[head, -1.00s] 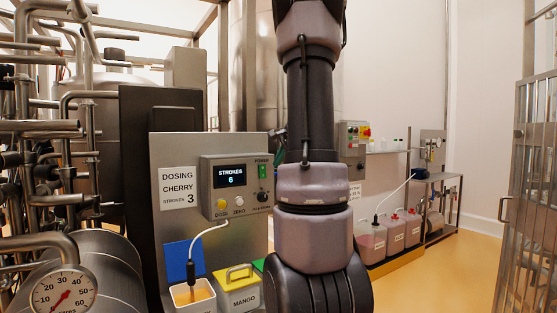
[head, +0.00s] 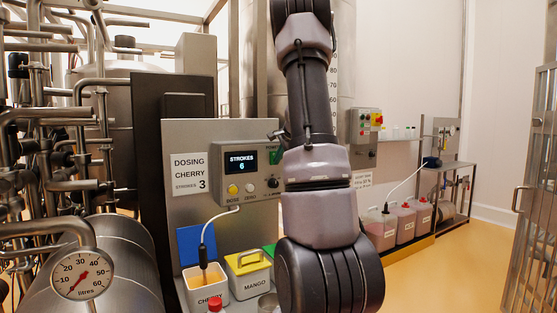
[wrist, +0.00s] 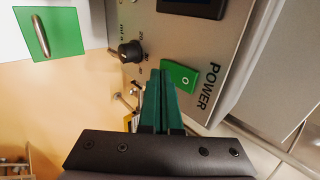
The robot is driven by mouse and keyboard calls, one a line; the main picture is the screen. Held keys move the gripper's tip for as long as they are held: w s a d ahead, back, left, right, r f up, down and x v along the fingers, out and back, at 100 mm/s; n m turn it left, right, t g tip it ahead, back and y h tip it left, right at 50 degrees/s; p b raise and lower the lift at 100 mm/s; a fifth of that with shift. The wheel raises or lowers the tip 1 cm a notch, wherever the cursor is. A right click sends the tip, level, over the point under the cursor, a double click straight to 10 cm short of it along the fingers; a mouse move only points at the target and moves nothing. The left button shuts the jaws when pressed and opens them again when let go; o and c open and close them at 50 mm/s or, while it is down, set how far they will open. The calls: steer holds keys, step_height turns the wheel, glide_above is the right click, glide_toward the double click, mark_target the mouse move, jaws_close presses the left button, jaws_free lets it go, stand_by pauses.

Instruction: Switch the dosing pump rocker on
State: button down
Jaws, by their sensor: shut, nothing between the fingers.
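The dosing pump rocker is a green switch (wrist: 181,77) with a white ring mark, set in the grey control box next to the word POWER. In the head view the rocker (head: 274,157) shows at the right of the box, close to my arm's edge. My gripper (wrist: 163,74) has dark green fingers pressed together with nothing between them. In the wrist view its tips are right beside the rocker; I cannot tell whether they touch it. My arm hides the gripper in the head view. The control box (head: 259,190) display reads STROKES 6.
A black knob (wrist: 130,51) sits near the rocker. Yellow DOSE (head: 233,189) and white ZERO (head: 250,188) buttons are on the box. Below stand an open cherry tub (head: 210,299) and a lidded mango tub (head: 250,285). A dial gauge (head: 82,275) and pipework crowd the left.

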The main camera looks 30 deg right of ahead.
steer(key=shift+w+f, duration=0.1)
steer(key=shift+w, duration=0.1)
steer(key=shift+r, duration=0.9)
